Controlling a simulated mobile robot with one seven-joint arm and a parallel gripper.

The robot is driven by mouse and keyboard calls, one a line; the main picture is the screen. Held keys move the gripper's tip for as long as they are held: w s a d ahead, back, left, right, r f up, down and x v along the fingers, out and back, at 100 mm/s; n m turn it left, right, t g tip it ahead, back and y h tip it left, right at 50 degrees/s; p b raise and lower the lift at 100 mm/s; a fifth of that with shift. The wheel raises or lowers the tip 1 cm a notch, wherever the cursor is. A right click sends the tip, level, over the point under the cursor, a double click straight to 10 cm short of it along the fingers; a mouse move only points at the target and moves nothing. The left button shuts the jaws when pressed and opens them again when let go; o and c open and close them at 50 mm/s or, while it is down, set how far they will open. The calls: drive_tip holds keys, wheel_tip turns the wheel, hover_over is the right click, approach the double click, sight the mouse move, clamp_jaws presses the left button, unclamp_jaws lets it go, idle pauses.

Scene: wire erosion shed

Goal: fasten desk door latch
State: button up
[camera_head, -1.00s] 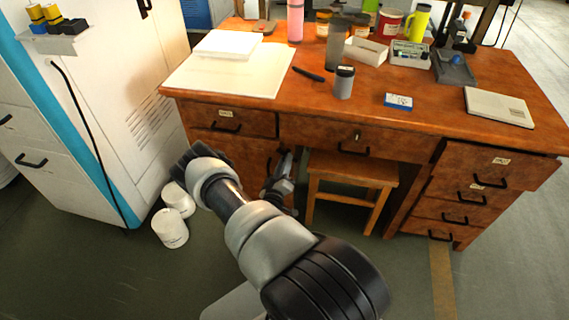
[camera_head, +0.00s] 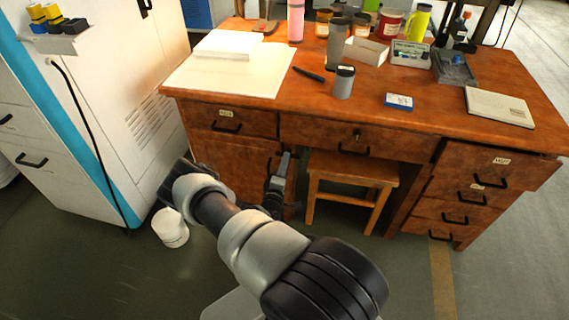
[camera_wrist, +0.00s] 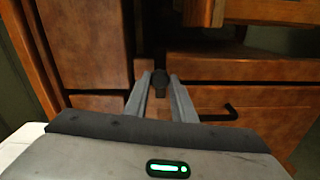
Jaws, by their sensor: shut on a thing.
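The desk door (camera_head: 235,158) is the wood panel under the left drawer; it looks about flush with the desk front in the head view. My gripper (camera_head: 287,158) is at the door's right edge, beside the knee space. In the wrist view my gripper (camera_wrist: 160,82) has its two grey fingers on either side of a small dark latch (camera_wrist: 159,88), shut on it. The latch sits by a narrow dark gap between wood panels. In the head view the latch is hidden by my gripper. A wood panel (camera_wrist: 85,45) fills the upper left of the wrist view.
A wooden stool (camera_head: 345,170) stands in the knee space, right of my gripper. A white cylinder (camera_head: 170,228) is on the floor at left, near a white cabinet (camera_head: 95,110). The desktop (camera_head: 300,100) holds papers, cups and boxes. The floor in front is free.

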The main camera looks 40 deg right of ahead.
idle(0.3)
drive_tip(key=o, duration=1.1)
drive_tip(key=shift+c, duration=0.2)
drive_tip(key=p+v, duration=0.3)
drive_tip(key=v, duration=1.4)
drive_tip(key=shift+s, duration=0.2)
drive_tip(key=shift+a, duration=0.1)
